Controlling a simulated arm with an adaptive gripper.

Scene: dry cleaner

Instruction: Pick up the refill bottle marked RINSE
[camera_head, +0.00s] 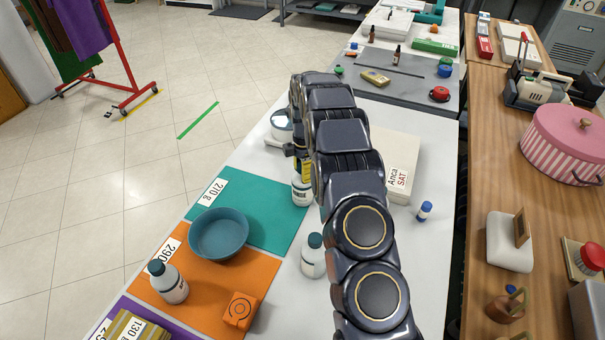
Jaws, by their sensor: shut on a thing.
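My gripper (301,168) points down at the right edge of the teal mat, partly hidden behind my own arm. It is shut on a white bottle (302,193), whose upper part is covered by the gripper. I cannot read its label or tell whether its base touches the surface. Another white bottle with a grey-teal cap (312,262) stands upright on the white table, nearer the camera. A similar bottle (171,287) stands on the orange mat. No RINSE marking is legible on any of them.
A blue bowl (219,233) straddles the teal mat (262,215) and orange mat (215,317). An orange block (240,309) lies on the orange mat. A small blue-capped bottle (424,212) and a pale box (393,150) are right of my arm. The wooden counter (488,205) is crowded.

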